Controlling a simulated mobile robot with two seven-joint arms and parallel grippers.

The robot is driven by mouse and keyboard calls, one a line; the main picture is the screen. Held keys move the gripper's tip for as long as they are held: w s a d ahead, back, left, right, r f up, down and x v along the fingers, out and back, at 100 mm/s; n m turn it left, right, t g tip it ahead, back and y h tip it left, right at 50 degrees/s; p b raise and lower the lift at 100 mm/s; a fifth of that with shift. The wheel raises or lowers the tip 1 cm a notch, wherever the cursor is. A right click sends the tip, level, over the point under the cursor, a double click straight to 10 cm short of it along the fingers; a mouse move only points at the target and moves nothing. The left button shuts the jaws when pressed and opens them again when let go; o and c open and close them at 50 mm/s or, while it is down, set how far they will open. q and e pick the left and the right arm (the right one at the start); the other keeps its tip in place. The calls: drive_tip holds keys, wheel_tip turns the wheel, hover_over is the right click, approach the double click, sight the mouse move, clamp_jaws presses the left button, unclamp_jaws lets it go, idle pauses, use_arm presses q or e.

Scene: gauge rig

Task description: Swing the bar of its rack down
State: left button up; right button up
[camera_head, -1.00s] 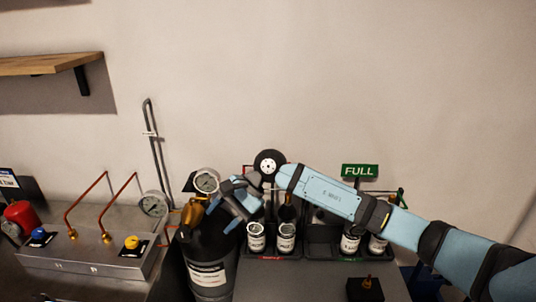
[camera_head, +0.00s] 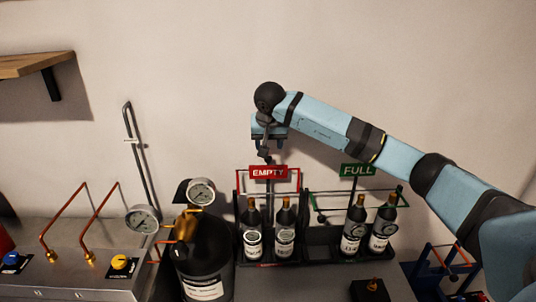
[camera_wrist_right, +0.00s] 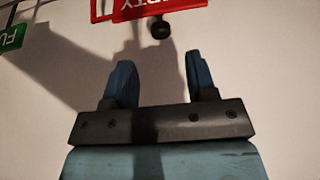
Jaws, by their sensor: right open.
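My right gripper (camera_head: 268,146) is open and points down just above the red EMPTY sign (camera_head: 268,172). A dark round knob shows close to its fingers. In the right wrist view, the open fingers (camera_wrist_right: 158,62) point toward the black knob (camera_wrist_right: 160,28) by the red sign (camera_wrist_right: 160,8), with nothing between them. The red-framed rack (camera_head: 238,215) holds two dark bottles (camera_head: 252,225). The green rack (camera_head: 400,215), with the FULL sign (camera_head: 357,170), also holds two bottles (camera_head: 353,228). My left gripper is not in view.
A black cylinder (camera_head: 207,265) with a gauge (camera_head: 201,192) stands left of the racks. Further left is a metal panel (camera_head: 75,280) with copper pipes. A small black box (camera_head: 370,290) sits in front.

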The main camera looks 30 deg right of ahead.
drive_tip(key=x, duration=0.6)
drive_tip(key=shift+w+f+p, duration=0.15)
drive_tip(key=shift+f+p, duration=0.2)
drive_tip(key=shift+p, duration=0.05)
clamp_jaws()
